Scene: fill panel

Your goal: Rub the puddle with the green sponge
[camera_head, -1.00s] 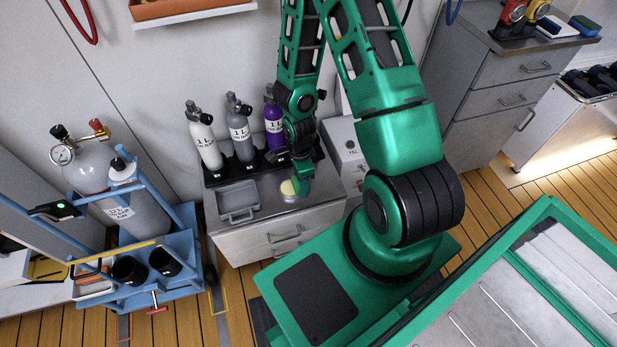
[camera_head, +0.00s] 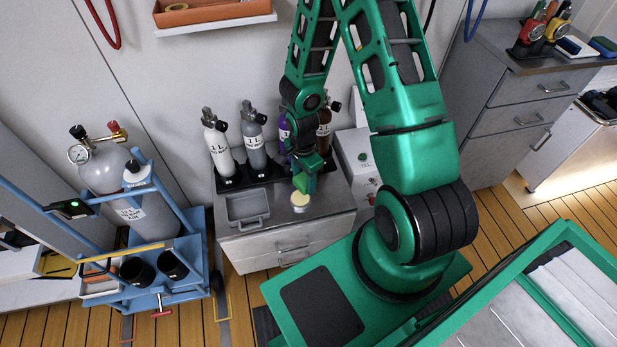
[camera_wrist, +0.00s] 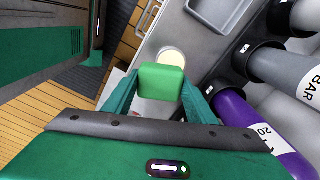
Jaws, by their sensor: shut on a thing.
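My gripper (camera_head: 304,183) is over the low grey cabinet, pointing down. It is shut on the green sponge (camera_wrist: 162,80), a small green block between its two fingers in the wrist view. A pale yellow round patch (camera_head: 300,200) lies on the cabinet top, just in front of my gripper in the head view. It also shows in the wrist view (camera_wrist: 174,56), just beyond the sponge and partly covered by it. I cannot tell whether this patch is the puddle or a small dish. Whether the sponge touches the surface is unclear.
Several gas bottles, including a white one (camera_head: 217,150) and a grey one (camera_head: 254,143), stand in a black rack behind. A grey tray (camera_head: 247,208) is left of the patch. A blue cart (camera_head: 190,285) stands further left. A taller cabinet (camera_head: 515,95) is at right.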

